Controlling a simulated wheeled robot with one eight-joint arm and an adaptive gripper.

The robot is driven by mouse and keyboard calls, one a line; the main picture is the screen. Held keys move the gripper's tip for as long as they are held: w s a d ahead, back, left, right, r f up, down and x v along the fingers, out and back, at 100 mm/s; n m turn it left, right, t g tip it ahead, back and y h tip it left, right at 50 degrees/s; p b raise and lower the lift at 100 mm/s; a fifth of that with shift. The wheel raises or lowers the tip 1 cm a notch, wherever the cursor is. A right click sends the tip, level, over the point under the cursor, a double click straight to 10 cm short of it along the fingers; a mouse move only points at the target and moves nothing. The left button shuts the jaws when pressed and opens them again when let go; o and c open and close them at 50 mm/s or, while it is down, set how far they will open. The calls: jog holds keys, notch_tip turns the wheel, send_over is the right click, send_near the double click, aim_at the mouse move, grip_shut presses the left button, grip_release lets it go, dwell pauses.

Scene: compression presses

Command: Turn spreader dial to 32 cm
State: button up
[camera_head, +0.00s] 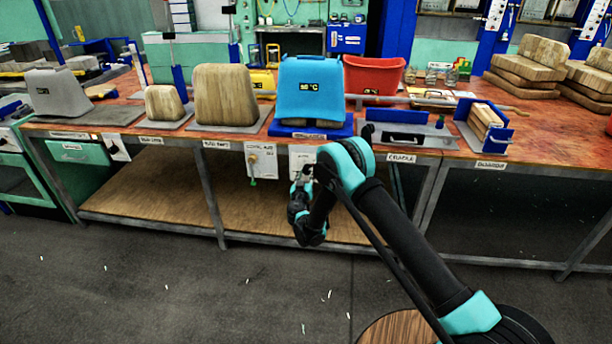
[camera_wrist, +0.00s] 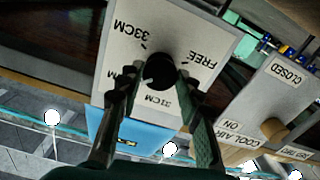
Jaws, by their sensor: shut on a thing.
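The spreader dial is a round black knob (camera_wrist: 158,70) on a pale panel (camera_wrist: 190,20) in the wrist view. Upside-down labels around it read 33CM above, FREE at right and 31CM below. A label at left is mostly hidden by a finger; only an M shows. A small white mark shows on the knob's lower left side. My gripper (camera_wrist: 154,76) is shut on the knob, one finger on each side. In the head view my gripper (camera_head: 303,188) is at the bench's front, below the blue heated press (camera_head: 311,85), partly covering a white panel (camera_head: 302,156).
A COOL AIR panel (camera_head: 261,160) with a valve hangs just left of the gripper; it also shows in the wrist view (camera_wrist: 270,95). A lower shelf (camera_head: 150,195) lies behind. The floor in front is clear.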

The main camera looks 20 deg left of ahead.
jog(key=o, duration=1.2)
jog(key=shift+c, duration=0.2)
jog(key=v, duration=0.7)
jog(key=shift+s, duration=0.25)
jog(key=shift+d, duration=0.1)
